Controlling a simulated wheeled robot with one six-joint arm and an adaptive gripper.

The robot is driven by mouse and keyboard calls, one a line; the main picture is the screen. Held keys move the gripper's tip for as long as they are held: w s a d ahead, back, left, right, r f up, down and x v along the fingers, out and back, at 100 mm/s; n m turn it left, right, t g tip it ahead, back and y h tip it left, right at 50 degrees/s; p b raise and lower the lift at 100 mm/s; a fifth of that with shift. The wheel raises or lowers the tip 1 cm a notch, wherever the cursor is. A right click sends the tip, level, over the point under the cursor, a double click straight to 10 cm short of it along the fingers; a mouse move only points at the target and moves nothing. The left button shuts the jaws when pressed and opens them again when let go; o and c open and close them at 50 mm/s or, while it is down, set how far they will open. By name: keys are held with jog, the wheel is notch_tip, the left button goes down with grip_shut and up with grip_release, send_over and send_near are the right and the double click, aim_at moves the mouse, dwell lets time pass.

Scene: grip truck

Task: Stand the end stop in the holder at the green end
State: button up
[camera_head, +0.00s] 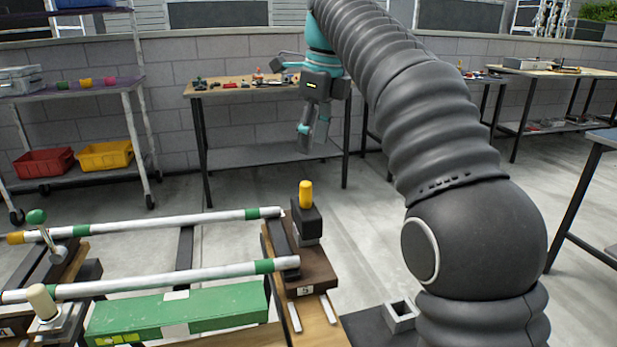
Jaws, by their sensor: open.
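A black block with a yellow knob (306,208), which looks like the end stop, stands upright on a brown block at the right end of two white rods. The rods carry green bands near their right ends (264,267). A small grey square socket (401,316) on a dark plate is at the bottom, beside my arm; I cannot tell whether it is the holder. My gripper (311,142) is open and empty, pointing down, above and beyond the yellow-knobbed block and well apart from it. Its fingers partly overlap each other in view.
A long green box (178,312) lies in front of the rods. A green-knobbed lever (40,228) and a cream knob (41,300) stand at left. A workbench (230,87) with small parts is behind my gripper. Shelves with red and yellow bins (105,155) stand left.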

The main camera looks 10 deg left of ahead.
aim_at(307, 183)
jog(key=f+b, duration=0.1)
jog(key=f, duration=0.3)
jog(key=a+f+b, duration=0.1)
jog(key=f, duration=0.3)
jog(key=f+b, duration=0.1)
jog(key=f, duration=0.2)
jog(key=shift+w+a+f, duration=0.25)
jog(key=shift+f, duration=0.15)
jog(key=c, duration=1.1)
